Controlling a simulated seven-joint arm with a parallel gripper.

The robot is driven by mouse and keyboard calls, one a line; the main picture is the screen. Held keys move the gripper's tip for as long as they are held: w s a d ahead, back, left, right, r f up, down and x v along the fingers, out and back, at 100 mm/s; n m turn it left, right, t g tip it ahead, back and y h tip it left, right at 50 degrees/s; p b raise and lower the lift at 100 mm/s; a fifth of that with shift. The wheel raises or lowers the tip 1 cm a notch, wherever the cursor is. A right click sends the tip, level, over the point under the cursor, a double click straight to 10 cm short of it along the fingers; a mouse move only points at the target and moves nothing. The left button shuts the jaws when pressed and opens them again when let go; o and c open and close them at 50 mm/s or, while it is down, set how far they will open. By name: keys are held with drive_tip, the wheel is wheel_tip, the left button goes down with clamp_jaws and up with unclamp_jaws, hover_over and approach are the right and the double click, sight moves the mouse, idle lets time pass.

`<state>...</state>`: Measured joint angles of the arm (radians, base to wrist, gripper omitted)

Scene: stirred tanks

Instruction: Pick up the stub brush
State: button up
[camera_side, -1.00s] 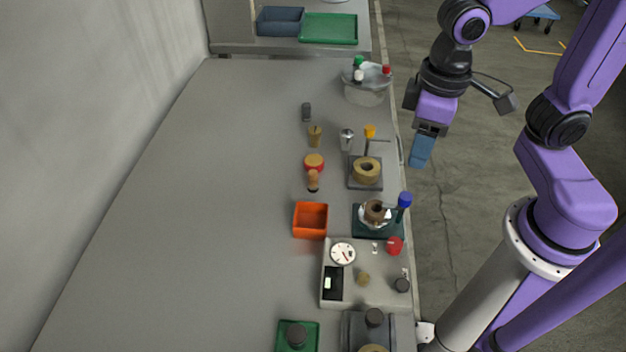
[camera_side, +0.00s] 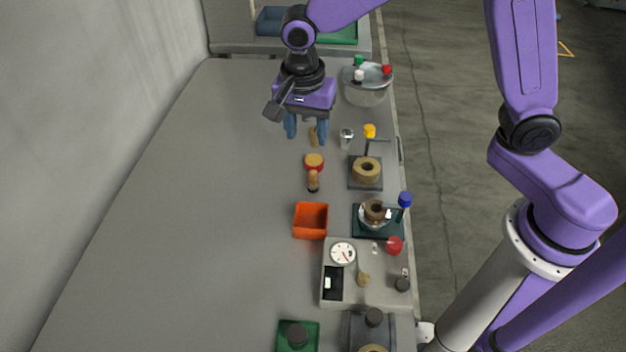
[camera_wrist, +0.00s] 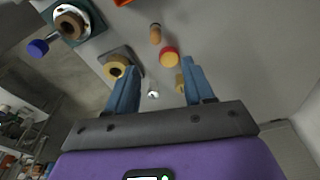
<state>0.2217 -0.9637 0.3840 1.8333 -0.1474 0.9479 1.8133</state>
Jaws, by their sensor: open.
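A short brown wooden-handled piece (camera_side: 313,181) stands nearer the camera, and I cannot fully tell which of the two is the brush. My gripper (camera_side: 306,136) is open and empty, pointing down over the bench around the tan piece in the side view. Its fingers partly hide that piece. In the wrist view the two blue fingers (camera_wrist: 160,72) are spread wide.
A red-and-yellow round piece (camera_side: 314,162) stands close by, with a silver-topped piece (camera_side: 346,138) to the right. A ring on a post stand (camera_side: 366,172), an orange box (camera_side: 311,220) and a clear tank (camera_side: 366,88) are around. The bench's left side is clear.

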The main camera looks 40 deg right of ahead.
sight(313, 172)
drive_tip(key=f, duration=0.6)
drive_tip(key=d+f, duration=0.1)
drive_tip(key=f, duration=0.2)
drive_tip(key=shift+w+f, duration=0.2)
drive_tip(key=shift+w, duration=0.1)
drive_tip(key=shift+s+d+f, duration=0.1)
drive_tip(key=shift+d+f, duration=0.1)
drive_tip(key=shift+f, duration=1.15)
drive_tip(key=shift+s+d+f, duration=0.1)
drive_tip(key=shift+d+f, duration=0.1)
drive_tip(key=shift+f, duration=1.15)
clamp_jaws()
